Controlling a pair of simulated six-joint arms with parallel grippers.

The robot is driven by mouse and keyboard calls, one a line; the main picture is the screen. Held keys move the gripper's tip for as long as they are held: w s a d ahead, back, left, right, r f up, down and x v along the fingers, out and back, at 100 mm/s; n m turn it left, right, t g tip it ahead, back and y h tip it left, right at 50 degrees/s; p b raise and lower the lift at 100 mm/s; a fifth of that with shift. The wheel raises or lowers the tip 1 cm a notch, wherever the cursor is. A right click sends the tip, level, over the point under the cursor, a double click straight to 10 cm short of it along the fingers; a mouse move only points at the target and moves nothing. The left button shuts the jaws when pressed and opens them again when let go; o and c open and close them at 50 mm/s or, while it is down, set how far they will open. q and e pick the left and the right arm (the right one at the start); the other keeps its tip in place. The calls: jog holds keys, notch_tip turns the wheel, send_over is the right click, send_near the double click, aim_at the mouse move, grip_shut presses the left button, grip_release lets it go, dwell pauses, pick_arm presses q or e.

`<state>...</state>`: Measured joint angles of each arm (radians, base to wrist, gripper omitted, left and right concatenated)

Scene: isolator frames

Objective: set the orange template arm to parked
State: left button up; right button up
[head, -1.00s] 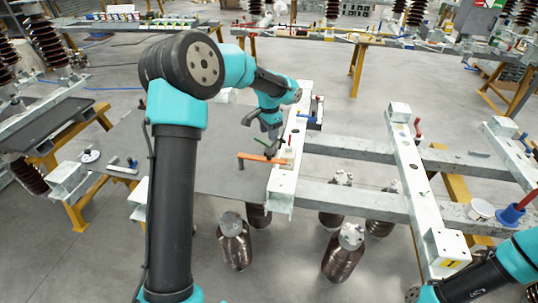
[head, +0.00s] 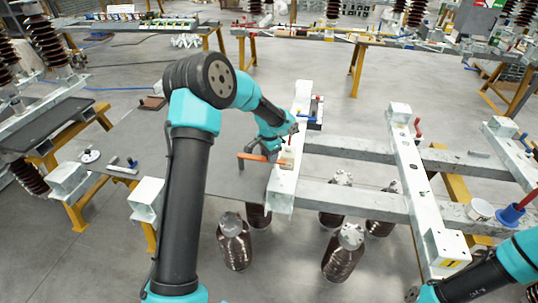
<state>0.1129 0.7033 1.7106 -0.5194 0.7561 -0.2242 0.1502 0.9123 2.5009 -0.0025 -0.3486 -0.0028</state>
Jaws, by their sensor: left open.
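The orange template arm (head: 252,157) is a thin bar with a short upright end at its left. It lies about level across the left edge of the near white beam (head: 283,182), its left end sticking out past the beam. My left gripper (head: 266,150) is open at the right part of the orange arm. My own wrist and the small size hide the fingertips, so I cannot tell if they touch it. A red-tipped upright piece (head: 290,139) stands on the beam just right of the gripper.
Grey cross beams (head: 350,196) run right to a second white beam (head: 411,165) with a red handle (head: 417,127). A blue-and-black part (head: 315,113) sits beside the near beam. Brown insulators (head: 233,242) stand below. A white cup (head: 480,210) stands at right.

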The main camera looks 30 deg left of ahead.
pick_arm(q)
grip_shut()
dwell(0.3)
jog(key=shift+d, duration=0.1)
